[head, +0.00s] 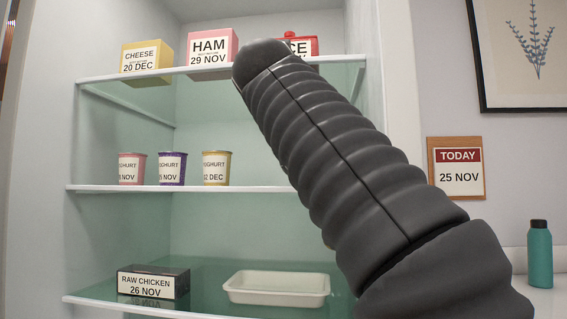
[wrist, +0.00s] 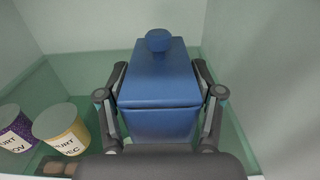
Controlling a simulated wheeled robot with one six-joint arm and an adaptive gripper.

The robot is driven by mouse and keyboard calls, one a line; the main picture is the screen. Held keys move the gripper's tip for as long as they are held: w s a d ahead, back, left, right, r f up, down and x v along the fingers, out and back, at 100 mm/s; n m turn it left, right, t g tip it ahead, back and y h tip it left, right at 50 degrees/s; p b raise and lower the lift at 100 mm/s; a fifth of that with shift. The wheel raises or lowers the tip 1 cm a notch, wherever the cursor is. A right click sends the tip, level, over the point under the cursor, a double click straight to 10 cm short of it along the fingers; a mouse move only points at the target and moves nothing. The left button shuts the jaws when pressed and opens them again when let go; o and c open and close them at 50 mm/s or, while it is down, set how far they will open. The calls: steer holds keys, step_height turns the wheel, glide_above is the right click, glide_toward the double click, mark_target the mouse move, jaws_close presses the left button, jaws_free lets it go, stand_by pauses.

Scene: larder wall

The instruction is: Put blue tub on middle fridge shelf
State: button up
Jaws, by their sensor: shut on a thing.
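The blue tub (wrist: 155,85), with a lid and round knob, is between the two fingers of my gripper (wrist: 160,105) in the wrist view. The gripper is shut on the tub's sides. The tub looks upright, above or on the glass of the middle fridge shelf (head: 260,188); I cannot tell whether it touches. In the head view my dark arm hides both the tub and the gripper.
On the middle shelf stand a pink yoghurt (head: 131,169), a purple yoghurt (head: 172,169) and a yellow yoghurt (head: 216,168), left of the tub. Above are cheese (head: 145,57), ham (head: 212,47) and a red box (head: 301,45). Below are raw chicken (head: 153,284) and a white tray (head: 277,298).

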steer(key=shift+s+f, duration=0.1)
steer(key=shift+f, duration=1.35)
steer(key=shift+f+b, duration=1.05)
steer(key=shift+f, duration=1.45)
steer(key=shift+f, duration=0.2)
steer(key=o, duration=1.6)
